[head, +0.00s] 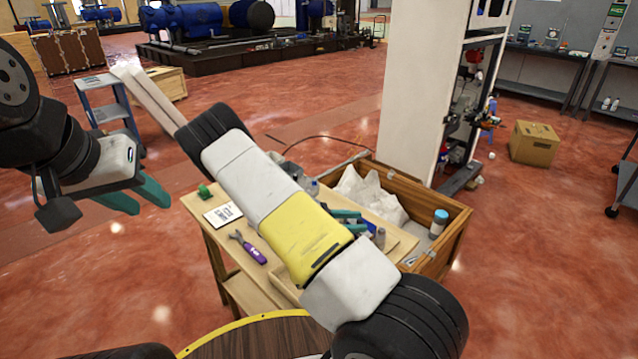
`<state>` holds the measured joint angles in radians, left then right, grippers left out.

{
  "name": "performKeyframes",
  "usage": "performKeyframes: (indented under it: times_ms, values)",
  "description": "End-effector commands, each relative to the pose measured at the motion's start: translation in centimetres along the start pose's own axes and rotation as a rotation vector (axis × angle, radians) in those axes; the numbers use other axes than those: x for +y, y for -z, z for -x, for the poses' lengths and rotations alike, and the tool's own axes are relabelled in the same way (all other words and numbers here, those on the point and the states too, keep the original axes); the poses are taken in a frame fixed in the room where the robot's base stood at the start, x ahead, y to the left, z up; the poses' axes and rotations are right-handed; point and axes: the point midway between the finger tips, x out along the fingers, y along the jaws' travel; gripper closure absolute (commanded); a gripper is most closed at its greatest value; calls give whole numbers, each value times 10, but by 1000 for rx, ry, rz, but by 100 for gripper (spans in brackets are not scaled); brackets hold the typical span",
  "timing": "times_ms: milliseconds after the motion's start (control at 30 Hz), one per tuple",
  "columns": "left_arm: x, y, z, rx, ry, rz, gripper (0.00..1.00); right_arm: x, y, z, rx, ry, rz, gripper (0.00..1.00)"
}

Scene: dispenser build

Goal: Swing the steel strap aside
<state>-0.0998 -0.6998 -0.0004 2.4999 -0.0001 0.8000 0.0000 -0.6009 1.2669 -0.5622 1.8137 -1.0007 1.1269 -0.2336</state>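I cannot clearly make out the steel strap. A thin grey strip (352,160) shows at the back left corner of the wooden crate (452,236), but I cannot tell whether it is the strap. My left gripper (152,208), with teal fingers apart and empty, is in the air left of the wooden workbench (215,250). My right arm crosses the view and hides much of the bench. Teal pieces that look like my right gripper (352,219) show past the arm, near the crate's near side. Whether they hold anything is hidden.
The crate holds a crumpled white bag (372,192) and a blue-capped bottle (439,222). A purple-handled tool (250,246), a white card (222,215) and a green item (204,191) lie on the bench. A tall white cabinet (420,90) stands behind the crate.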

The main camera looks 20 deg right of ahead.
Motion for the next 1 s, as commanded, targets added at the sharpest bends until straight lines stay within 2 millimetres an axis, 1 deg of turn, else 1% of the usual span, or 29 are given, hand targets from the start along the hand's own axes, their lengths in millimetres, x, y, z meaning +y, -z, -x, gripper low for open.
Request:
performKeyframes:
  times_ms: [33,367,767,1000]
  values:
    - [0,0,0,0,0,0,64,-3,-6,0,32,31,-28,62]
    - [0,0,0,0,0,-1,64,-26,-32,14,228,203,-186,62]
    - [0,0,0,0,0,-1,64,-49,-67,41,462,391,-378,62]
    - [0,0,0,0,0,-1,64,-60,-91,59,598,490,-493,62]
